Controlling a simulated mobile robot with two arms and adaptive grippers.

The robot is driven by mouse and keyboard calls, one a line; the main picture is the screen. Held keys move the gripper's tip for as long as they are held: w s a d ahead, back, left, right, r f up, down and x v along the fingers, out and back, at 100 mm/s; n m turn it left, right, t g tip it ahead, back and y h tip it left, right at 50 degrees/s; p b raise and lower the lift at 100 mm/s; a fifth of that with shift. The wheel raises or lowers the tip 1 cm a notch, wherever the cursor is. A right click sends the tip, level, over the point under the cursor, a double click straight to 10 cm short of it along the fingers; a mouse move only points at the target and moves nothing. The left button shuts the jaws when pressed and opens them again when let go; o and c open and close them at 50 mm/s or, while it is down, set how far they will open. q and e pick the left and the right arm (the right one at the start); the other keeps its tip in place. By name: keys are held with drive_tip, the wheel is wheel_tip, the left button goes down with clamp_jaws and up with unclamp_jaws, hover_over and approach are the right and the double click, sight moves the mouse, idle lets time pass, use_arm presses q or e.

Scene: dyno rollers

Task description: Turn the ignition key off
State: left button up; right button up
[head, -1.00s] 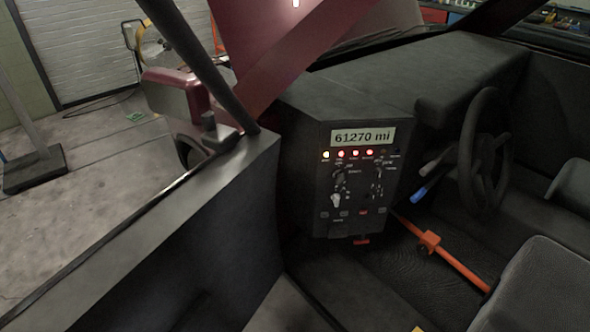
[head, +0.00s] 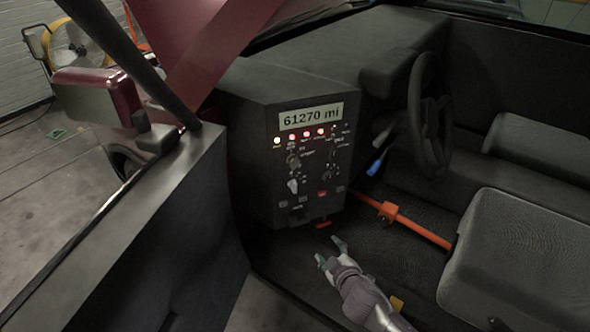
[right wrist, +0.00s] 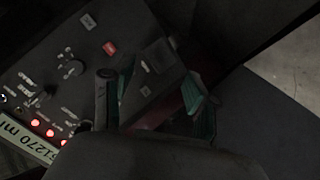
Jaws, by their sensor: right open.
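The dash panel (head: 265,205) has a lit display reading 61270 mi (head: 311,116) and a row of lamps, several of them glowing red. Below are knobs and switches, including a pale knob (head: 293,186) at left and a dark switch (head: 330,172) at right. I cannot tell which one is the ignition key. My right gripper (head: 331,252) is open and empty, below and in front of the panel. In the right wrist view, its greenish fingertips (right wrist: 155,105) are apart, with the panel's dark knob (right wrist: 70,68) to their left. My left gripper is not in view.
The steering wheel (head: 430,115) and a blue-tipped stalk (head: 374,168) are right of the panel. An orange bar (head: 425,230) crosses the floor by the seat (head: 520,265). The open door (head: 165,225) stands at left. The floor before the panel is fairly clear.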

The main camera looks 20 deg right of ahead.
sight(297, 165)
drive_tip(key=w+a+r+n+t+y, duration=0.1)
drive_tip(key=a+r+t, duration=0.1)
drive_tip(key=r, duration=0.8)
drive_tip(key=w+a+r+n+t, duration=0.1)
drive_tip(key=w+a+r+t, duration=0.15)
drive_tip(key=r, duration=0.65)
drive_tip(key=w+b, duration=0.2)
drive_tip(key=w, duration=1)
drive_tip(key=shift+w, duration=0.25)
